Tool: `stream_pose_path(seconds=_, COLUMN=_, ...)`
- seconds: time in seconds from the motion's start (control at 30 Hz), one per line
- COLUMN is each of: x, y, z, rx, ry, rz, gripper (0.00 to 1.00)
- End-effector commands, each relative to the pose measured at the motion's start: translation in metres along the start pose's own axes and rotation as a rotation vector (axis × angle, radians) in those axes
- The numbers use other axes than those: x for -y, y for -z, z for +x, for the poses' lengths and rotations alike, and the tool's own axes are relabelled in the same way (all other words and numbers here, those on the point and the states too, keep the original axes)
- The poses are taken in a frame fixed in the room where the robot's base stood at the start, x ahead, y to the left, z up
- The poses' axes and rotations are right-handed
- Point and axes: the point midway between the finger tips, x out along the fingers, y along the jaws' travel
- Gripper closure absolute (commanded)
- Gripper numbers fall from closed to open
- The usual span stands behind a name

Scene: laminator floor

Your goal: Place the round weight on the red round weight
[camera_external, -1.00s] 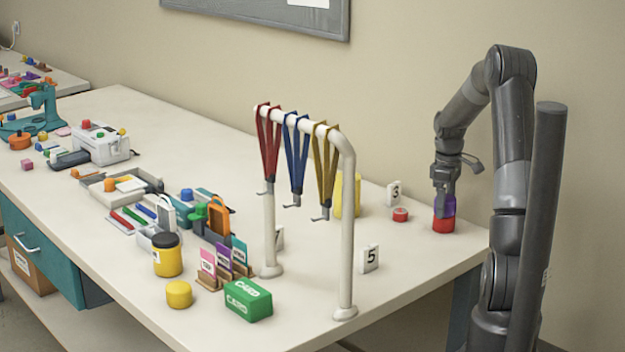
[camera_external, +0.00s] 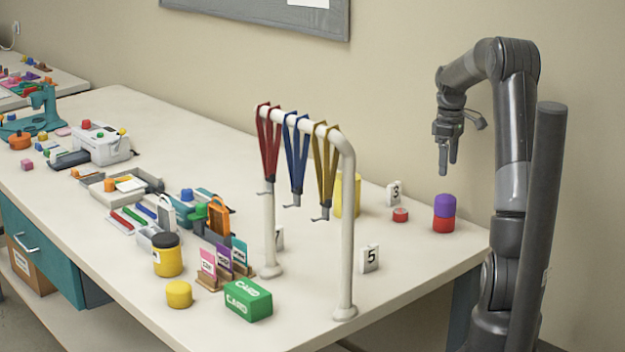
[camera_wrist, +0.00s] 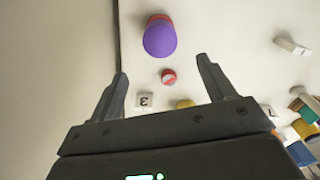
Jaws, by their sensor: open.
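A purple round weight (camera_external: 444,205) sits upright on top of the red round weight (camera_external: 443,224) near the table's right corner. In the wrist view the purple weight (camera_wrist: 160,40) is at the top, with the red weight (camera_wrist: 158,19) mostly hidden under it. My gripper (camera_external: 448,172) is open and empty, above the two weights and apart from them. Its two fingers also show in the wrist view (camera_wrist: 162,73), spread wide with nothing between them touching.
A small red disc (camera_external: 400,215) lies left of the weights, beside the number 3 card (camera_external: 393,194). A white rack (camera_external: 346,240) with hanging lanyards, a yellow cylinder (camera_external: 349,194) and the number 5 card (camera_external: 370,258) stand further left. The wall is behind the table.

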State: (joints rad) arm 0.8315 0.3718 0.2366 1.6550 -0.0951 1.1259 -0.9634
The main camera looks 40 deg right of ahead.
Motion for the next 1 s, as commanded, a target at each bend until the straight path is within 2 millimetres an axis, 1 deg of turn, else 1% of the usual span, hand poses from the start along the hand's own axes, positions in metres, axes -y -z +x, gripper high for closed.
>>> stream_pose_path(seconds=0.03, x=0.0, y=0.0, z=-0.004, rx=0.0, ry=-0.001, rz=0.0, gripper=0.25)
stream_pose_path(seconds=0.17, x=0.001, y=0.0, z=-0.008, rx=0.0, ry=-0.001, rz=0.0, gripper=0.25)
stream_pose_path(seconds=0.23, x=0.006, y=0.002, z=-0.012, rx=-0.001, ry=-0.006, rz=0.001, gripper=0.25)
stream_pose_path(seconds=0.27, x=0.01, y=0.004, z=-0.014, rx=-0.002, ry=-0.011, rz=0.003, gripper=0.25)
stream_pose_path(seconds=0.37, x=0.035, y=0.014, z=-0.03, rx=-0.009, ry=-0.039, rz=0.016, gripper=0.25)
stream_pose_path(seconds=0.47, x=0.073, y=0.024, z=-0.05, rx=-0.024, ry=-0.078, rz=0.042, gripper=0.25)
stream_pose_path(seconds=0.5, x=0.091, y=0.027, z=-0.058, rx=-0.033, ry=-0.095, rz=0.055, gripper=0.25)
stream_pose_path(seconds=0.57, x=0.117, y=0.029, z=-0.069, rx=-0.05, ry=-0.118, rz=0.075, gripper=0.25)
stream_pose_path(seconds=0.6, x=0.133, y=0.03, z=-0.076, rx=-0.062, ry=-0.131, rz=0.09, gripper=0.25)
stream_pose_path(seconds=0.67, x=0.158, y=0.03, z=-0.085, rx=-0.085, ry=-0.151, rz=0.112, gripper=0.25)
stream_pose_path(seconds=0.7, x=0.175, y=0.029, z=-0.089, rx=-0.101, ry=-0.161, rz=0.126, gripper=0.25)
stream_pose_path(seconds=0.83, x=0.226, y=0.021, z=-0.102, rx=-0.162, ry=-0.187, rz=0.174, gripper=0.25)
stream_pose_path(seconds=1.0, x=0.288, y=0.001, z=-0.109, rx=-0.255, ry=-0.198, rz=0.237, gripper=0.25)
